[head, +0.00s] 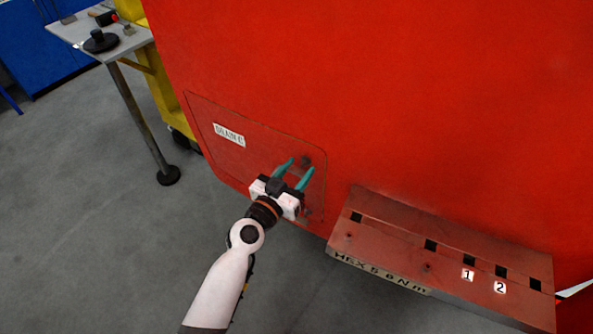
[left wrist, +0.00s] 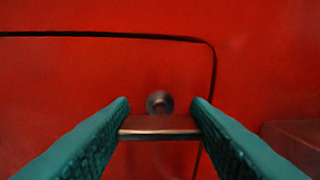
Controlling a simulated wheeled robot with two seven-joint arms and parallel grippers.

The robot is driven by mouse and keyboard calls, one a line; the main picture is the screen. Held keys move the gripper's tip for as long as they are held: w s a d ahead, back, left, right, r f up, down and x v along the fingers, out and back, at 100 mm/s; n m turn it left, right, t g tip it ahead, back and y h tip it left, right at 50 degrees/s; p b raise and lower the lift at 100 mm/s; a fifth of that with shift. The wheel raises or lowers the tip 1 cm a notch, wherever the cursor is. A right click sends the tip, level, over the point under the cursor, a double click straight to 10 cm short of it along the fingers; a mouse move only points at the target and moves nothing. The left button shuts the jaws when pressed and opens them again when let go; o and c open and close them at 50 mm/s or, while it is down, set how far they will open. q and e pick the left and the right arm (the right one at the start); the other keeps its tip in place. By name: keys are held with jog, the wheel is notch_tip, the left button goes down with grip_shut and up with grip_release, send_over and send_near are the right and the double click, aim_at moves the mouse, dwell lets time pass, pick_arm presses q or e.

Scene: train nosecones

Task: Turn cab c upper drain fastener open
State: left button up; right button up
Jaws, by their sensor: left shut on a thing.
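The upper drain fastener (head: 305,160) sits near the upper right corner of the drain panel (head: 265,172) on the red cab, which carries a label reading DRAIN C. My left gripper (head: 300,168) reaches it from below, its teal fingers pointing at the panel. In the left wrist view the fingers are shut on a flat, horizontal metal bar (left wrist: 160,126). A round metal fastener head (left wrist: 159,102) shows just beyond the bar. The bar looks like the fastener's wing, but the join is not clear. A lower fastener (head: 307,212) shows near my gripper. My right gripper is not in view.
A table (head: 130,42) with a black round object stands at the upper left. Grey floor is open at the left.

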pick_arm(q)
jog(key=n, duration=0.4)
jog(key=shift+a+n, duration=0.1)
jog(key=shift+n, duration=0.2)
jog(key=n, duration=0.9)
jog(key=shift+f+n, duration=0.1)
jog(key=shift+n, duration=1.8)
jog(key=o, duration=1)
jog(key=shift+w, duration=0.1)
